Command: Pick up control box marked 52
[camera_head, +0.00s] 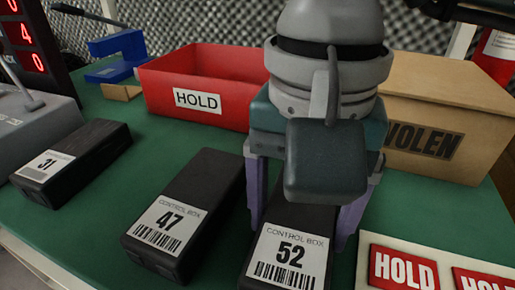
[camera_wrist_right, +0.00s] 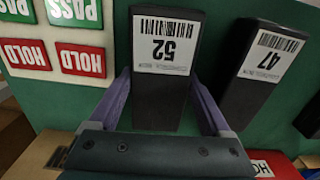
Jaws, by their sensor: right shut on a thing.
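The control box marked 52 (camera_head: 288,262) is a black box with a white barcode label, lying on the green table top at the front. My right gripper (camera_head: 303,215) comes down over it from above, with a purple finger on each side, shut on the box. The wrist view shows the same box (camera_wrist_right: 166,42) between the two fingers (camera_wrist_right: 160,92). The gripper hides the box's rear part in the head view. I cannot tell any gap between box and table. My left gripper is not in view.
Control box 47 (camera_head: 172,222) lies close to the left, and box 31 (camera_head: 70,165) farther left. A red HOLD bin (camera_head: 205,125) and a cardboard box (camera_head: 450,90) stand behind. HOLD labels (camera_head: 400,268) lie at front right. Green table shows between the boxes.

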